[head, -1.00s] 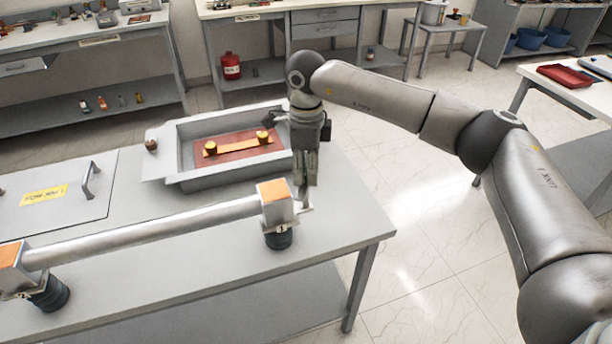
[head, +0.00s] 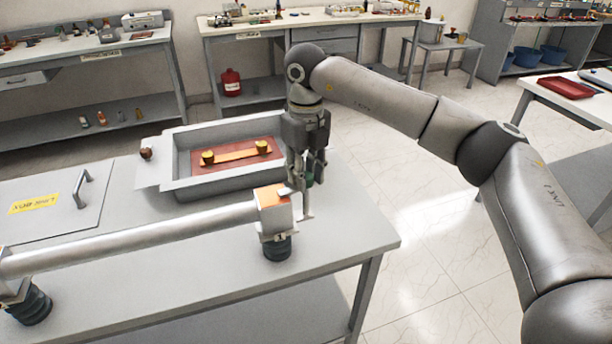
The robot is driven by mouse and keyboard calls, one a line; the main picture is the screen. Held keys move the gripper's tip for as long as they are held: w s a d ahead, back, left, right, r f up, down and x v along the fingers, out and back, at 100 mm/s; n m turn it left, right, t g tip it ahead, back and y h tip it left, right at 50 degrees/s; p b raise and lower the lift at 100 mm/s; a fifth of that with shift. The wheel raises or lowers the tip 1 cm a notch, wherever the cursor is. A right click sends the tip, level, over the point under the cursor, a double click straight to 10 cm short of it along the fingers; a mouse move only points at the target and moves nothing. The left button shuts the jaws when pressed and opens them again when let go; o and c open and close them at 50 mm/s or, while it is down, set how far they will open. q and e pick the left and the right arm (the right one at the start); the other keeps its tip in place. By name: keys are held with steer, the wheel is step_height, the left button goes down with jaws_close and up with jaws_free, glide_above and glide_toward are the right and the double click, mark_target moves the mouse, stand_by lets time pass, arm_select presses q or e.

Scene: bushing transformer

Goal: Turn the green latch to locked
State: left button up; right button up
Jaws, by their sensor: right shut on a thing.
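My right gripper (head: 305,196) points down at the right side of the orange-topped end block (head: 272,203) of the metal tube, over the bench. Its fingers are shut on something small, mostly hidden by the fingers. A small dark green part (head: 310,181) shows by the fingers; I take it to be the green latch, but its shape and angle cannot be made out. My left gripper is not in view.
The metal tube (head: 130,240) crosses the bench (head: 200,290) on black ribbed insulators. Behind it is a grey open box (head: 185,187) with a copper-coloured plate and yellow-topped posts. A lid with a handle (head: 83,190) lies left. The floor to the right is clear.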

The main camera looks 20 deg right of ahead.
steer(key=shift+m, duration=0.6)
steer(key=shift+r, duration=0.1)
steer(key=o, duration=1)
steer(key=shift+o, duration=0.2)
step_height(320, 180, up, 12)
